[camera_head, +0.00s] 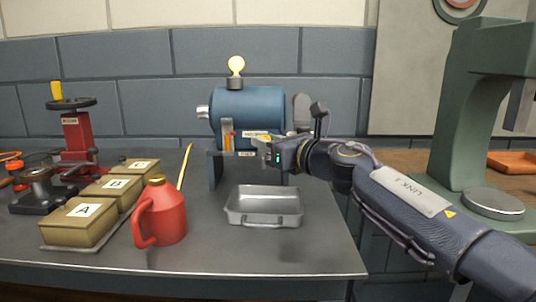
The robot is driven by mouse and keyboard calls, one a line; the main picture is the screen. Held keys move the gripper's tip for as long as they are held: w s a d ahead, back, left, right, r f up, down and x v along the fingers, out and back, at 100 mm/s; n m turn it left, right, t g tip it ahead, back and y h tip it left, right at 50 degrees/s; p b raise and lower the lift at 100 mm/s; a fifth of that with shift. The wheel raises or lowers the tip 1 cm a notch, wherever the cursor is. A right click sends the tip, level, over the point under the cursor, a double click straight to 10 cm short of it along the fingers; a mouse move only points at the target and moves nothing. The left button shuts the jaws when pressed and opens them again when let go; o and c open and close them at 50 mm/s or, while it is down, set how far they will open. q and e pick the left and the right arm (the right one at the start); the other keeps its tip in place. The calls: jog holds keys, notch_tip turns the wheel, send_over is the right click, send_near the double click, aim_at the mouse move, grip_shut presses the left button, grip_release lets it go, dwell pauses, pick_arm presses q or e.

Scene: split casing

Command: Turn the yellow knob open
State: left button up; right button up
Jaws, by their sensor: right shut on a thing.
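A blue cylindrical casing (248,107) lies on its side on a stand at the back of the bench. Low on the casing's front, a small yellow knob (256,142) shows beside my right gripper's fingertips. My right gripper (266,149) reaches in from the right and is shut on this knob, which its fingers mostly hide. How far the knob is turned cannot be told. My left gripper is not in view.
An empty metal tray (264,220) stands below my right gripper. A red oil can (160,212) and lidded boxes marked A (83,212), B and C stand left. A red press (74,140) is behind them. A green machine (458,110) stands right.

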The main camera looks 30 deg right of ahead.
jog(key=shift+d+f+n+g+y+b, duration=0.15)
jog(key=shift+n+g+y+b, duration=0.15)
jog(key=shift+n+y+b, duration=0.5)
jog(key=shift+y+p, duration=0.3)
jog(key=shift+y, duration=0.1)
jog(key=o, duration=1)
jog(key=shift+c, duration=0.2)
jog(key=p+v, duration=0.1)
jog(key=v, duration=0.6)
jog(key=shift+s, duration=0.35)
jog(key=shift+d, duration=0.1)
